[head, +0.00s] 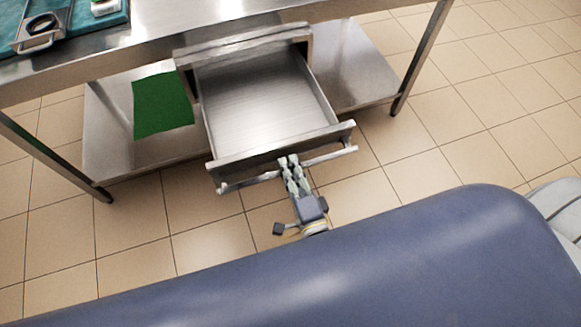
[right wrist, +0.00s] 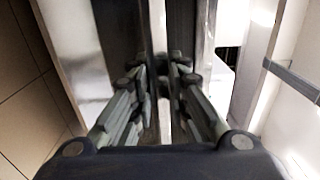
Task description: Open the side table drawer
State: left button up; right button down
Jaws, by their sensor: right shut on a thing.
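The side table drawer (head: 265,100) is a steel drawer under the table top, pulled well out toward me, and its inside looks empty. A bar handle (head: 333,156) runs across its front panel. My right gripper (head: 290,165) is at the middle of the handle and shut on it. In the right wrist view its fingers (right wrist: 160,72) close around the bar, with the drawer front beyond them. My left gripper is not in view.
The steel table (head: 240,22) has a lower shelf (head: 357,75) with a green mat (head: 162,105) on its left. A teal tray with metal items (head: 40,36) sits on the table top at the upper left. Tiled floor (head: 430,180) around the drawer is clear.

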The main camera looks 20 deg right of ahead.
jog(key=c, duration=1.5)
grip_release()
jog(key=shift+s, duration=0.15)
jog(key=s, duration=1.1)
jog(key=shift+s+d, duration=0.2)
jog(key=shift+s, duration=0.2)
